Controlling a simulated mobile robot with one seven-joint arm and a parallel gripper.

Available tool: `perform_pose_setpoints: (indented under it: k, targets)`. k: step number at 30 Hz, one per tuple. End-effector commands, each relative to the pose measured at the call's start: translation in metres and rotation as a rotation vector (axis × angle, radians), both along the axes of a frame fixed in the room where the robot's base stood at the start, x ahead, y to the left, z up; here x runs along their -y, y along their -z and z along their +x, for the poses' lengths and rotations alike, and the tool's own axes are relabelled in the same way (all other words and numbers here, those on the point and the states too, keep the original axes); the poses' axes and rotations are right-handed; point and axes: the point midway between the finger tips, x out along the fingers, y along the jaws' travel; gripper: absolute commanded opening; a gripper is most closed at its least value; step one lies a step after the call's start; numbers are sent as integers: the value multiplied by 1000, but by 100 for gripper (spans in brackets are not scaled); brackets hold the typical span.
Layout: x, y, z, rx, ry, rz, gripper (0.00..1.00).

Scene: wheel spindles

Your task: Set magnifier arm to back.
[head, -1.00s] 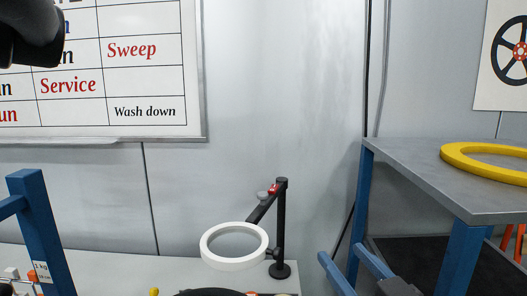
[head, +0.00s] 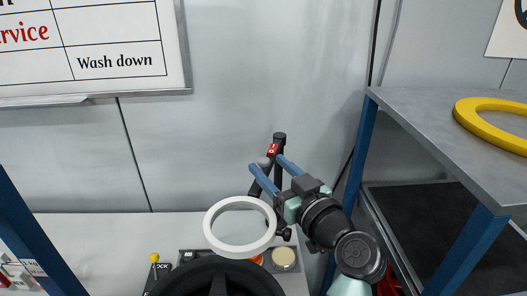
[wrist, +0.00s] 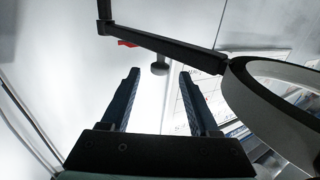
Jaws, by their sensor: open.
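The magnifier has a white ring head (head: 240,227) on a black jointed arm (head: 264,185), carried by a black upright post (head: 280,139) by the wall. A red tag (head: 273,150) and a grey knob (head: 262,162) sit near the arm's post end. My gripper (head: 266,162) is open, with blue fingers reaching toward the knob from the lower right. In the wrist view, the knob (wrist: 160,68) appears between the open fingertips (wrist: 158,75); I cannot tell whether it is between them in depth. The arm (wrist: 165,45) crosses beyond, and the ring (wrist: 270,110) is at right.
A grey shelf unit with blue legs (head: 355,150) stands close on the right, with a yellow ring (head: 495,122) on top. A black wheel (head: 215,278) is below the magnifier. Small items, including a yellow-topped one (head: 154,258), lie on the pale bench (head: 90,230).

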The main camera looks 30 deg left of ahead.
Motion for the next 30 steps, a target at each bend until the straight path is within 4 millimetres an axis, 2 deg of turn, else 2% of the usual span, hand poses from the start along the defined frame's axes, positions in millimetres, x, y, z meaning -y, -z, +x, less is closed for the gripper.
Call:
perform_pose_setpoints:
  k: [1,6,18,28,30]
  targets:
    - [-9,-3,4,0,-3,-1,62]
    - [-25,-2,12,0,0,0,62]
    - [-30,0,16,1,2,0,60]
    - [-30,0,15,1,2,0,0]
    - [-30,0,15,1,2,0,0]
